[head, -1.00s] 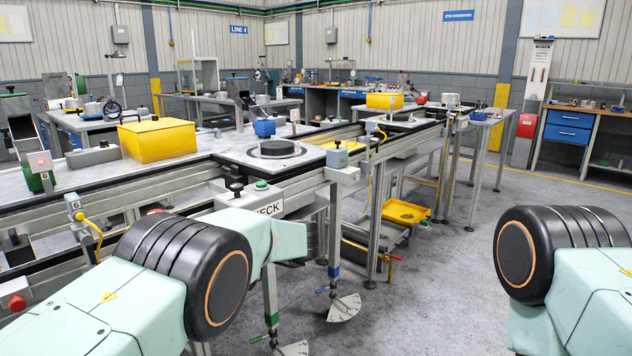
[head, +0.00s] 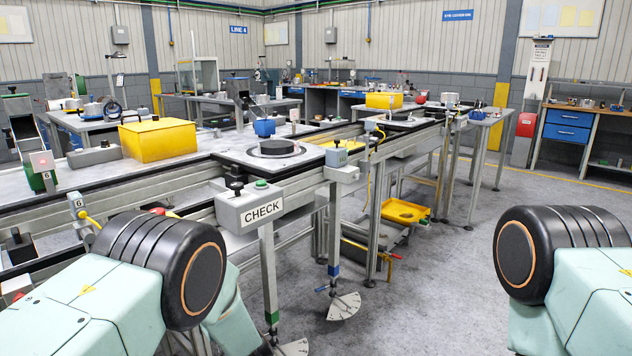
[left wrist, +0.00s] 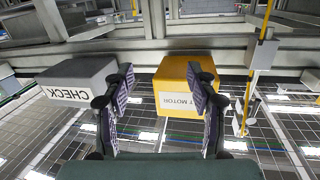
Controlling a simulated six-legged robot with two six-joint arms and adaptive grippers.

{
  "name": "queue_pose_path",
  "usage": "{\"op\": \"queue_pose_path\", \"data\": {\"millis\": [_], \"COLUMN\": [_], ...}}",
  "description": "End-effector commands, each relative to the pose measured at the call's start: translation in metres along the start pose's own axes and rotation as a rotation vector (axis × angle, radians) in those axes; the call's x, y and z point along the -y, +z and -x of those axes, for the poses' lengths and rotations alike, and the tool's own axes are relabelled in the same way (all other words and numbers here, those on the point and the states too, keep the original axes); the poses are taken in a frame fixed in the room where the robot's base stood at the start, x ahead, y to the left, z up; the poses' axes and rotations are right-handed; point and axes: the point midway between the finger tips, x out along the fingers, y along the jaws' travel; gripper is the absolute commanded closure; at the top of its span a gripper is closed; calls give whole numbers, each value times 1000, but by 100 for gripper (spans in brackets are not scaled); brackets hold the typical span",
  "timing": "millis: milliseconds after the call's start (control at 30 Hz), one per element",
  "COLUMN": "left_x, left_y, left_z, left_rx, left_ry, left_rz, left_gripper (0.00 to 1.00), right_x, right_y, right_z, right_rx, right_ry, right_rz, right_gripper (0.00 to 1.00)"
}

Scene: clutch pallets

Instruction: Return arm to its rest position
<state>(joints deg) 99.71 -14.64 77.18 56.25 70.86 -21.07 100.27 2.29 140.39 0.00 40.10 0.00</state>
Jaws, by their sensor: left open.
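My left arm (head: 95,300) comes in from the lower left of the head view, with its dark ringed joint beside the conveyor line. Its forearm (head: 225,312) hangs down behind that joint, and the gripper is out of sight there. In the left wrist view my left gripper (left wrist: 162,82) has its two dark fingers apart, with nothing held between them. Beyond the fingers is a yellow box (left wrist: 176,70) with a label partly reading MOTOR. My right arm (head: 575,300) shows at the right edge of the head view; its gripper is not in view.
The conveyor line's grey CHECK box (head: 248,208) stands close beyond my left arm; it also shows upside down in the left wrist view (left wrist: 80,78). A yellow cover (head: 157,141) sits on the line. Open grey floor (head: 440,285) lies between my arms.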

Motion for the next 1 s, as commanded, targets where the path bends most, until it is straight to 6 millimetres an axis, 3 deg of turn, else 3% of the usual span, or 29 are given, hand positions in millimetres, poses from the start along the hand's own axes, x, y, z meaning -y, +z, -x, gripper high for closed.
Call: {"op": "queue_pose_path", "data": {"millis": [33,200,300,500,633,800,900,1000], "left_x": [10,44,73,140,186,236,255,266], "left_y": [30,121,164,221,237,235,228,224], "left_z": [9,61,102,199,269,347,376,388], "left_rx": [78,369,544,887,1102,1322,1397,1433], "left_ry": [61,245,318,422,473,531,546,528], "left_rz": [-45,-166,-226,-331,-391,-450,-460,-448], "left_gripper": [43,43,43,43,43,43,43,43], "right_x": [0,0,0,0,0,0,0,0], "right_y": [0,0,0,0,0,0,0,0], "right_z": [0,0,0,0,0,0,0,0], "right_rx": [0,-1,-1,0,0,0,0,0], "right_ry": [0,0,0,0,0,0,0,0], "right_rz": [0,0,0,0,0,0,0,0], "right_gripper": [60,60,60,60,60,60,60,60]}}
